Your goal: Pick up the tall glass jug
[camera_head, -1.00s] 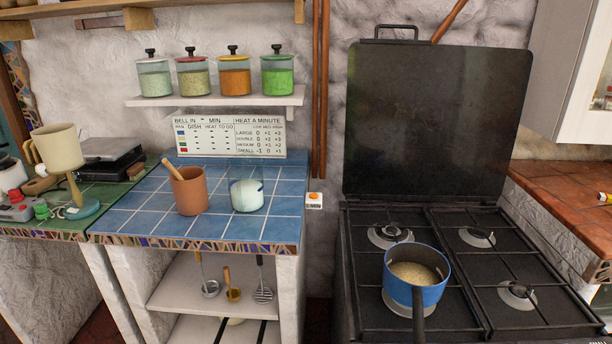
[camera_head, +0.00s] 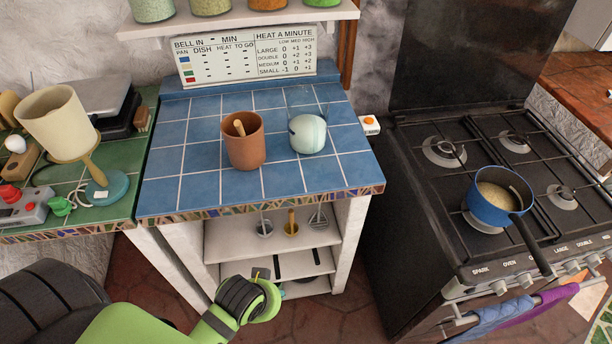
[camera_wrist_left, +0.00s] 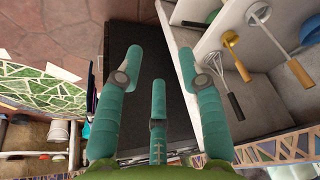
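The tall glass jug (camera_head: 307,132) stands upright on the blue tiled counter (camera_head: 190,190) in the head view. It is clear glass with pale whitish contents in its lower part. A terracotta pot (camera_head: 243,145) with a wooden handle in it stands just left of it. My left arm comes in from the lower left, below the counter's front edge and apart from the jug. In the left wrist view my left gripper (camera_wrist_left: 158,75) has its teal fingers spread open and empty. The jug is not visible there. My right gripper is in neither view.
A blue pan (camera_head: 492,203) sits on the stove to the right, its handle pointing forward. A cream cup-shaped vessel on a stand (camera_head: 60,125) is at left. Utensils hang below the counter. The tiles in front of the jug are clear.

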